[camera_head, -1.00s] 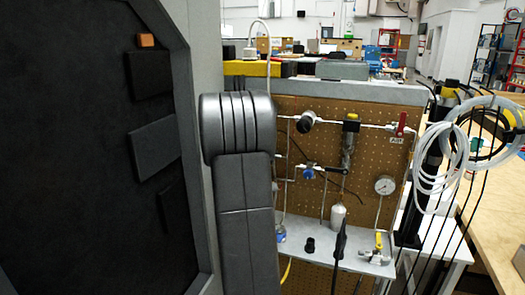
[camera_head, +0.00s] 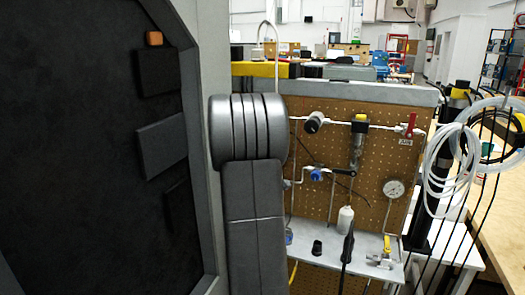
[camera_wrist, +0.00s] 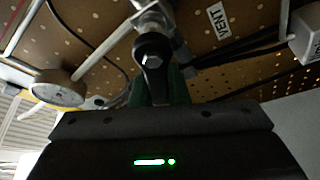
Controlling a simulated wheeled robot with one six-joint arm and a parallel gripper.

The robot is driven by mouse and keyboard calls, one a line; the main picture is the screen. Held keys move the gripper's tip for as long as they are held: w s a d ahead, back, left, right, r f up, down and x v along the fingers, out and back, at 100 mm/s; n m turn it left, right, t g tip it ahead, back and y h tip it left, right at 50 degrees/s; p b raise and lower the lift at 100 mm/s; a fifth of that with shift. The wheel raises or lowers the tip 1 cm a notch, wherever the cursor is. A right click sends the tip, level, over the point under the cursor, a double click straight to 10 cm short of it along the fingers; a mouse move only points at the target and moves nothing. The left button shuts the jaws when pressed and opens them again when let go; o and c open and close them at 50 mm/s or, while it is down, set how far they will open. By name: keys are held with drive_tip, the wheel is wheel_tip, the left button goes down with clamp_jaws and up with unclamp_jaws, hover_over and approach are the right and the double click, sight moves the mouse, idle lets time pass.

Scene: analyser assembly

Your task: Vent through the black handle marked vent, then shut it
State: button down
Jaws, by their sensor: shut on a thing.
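The black handle (camera_wrist: 153,62) with a bolt through its round head shows in the wrist view, hanging from a metal valve fitting on the pegboard. The white VENT label (camera_wrist: 217,18) is on the board to its right. My gripper (camera_wrist: 155,92) is shut on the lower part of the handle, with dark green pads beside it. The fingertips are partly lost in shadow. In the head view I cannot make out the gripper; my grey arm covers the panel's left part. How far the handle is turned is hard to tell.
The pegboard panel (camera_head: 375,110) carries thin pipes, a red handle (camera_head: 411,125), a blue-bodied valve (camera_head: 317,174) and a round gauge (camera_head: 393,188). A grey shelf (camera_head: 335,243) holds small fittings below. White coiled tubing (camera_head: 450,165) hangs at the right. A dark cabinet fills the left.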

drive_tip(key=c, duration=1.4)
unclamp_jaws()
drive_tip(key=shift+s, duration=0.1)
drive_tip(key=s+f+b, duration=0.2)
drive_tip(key=s, duration=1.1)
drive_tip(key=shift+s+d+f, duration=0.2)
drive_tip(key=shift+f, duration=0.1)
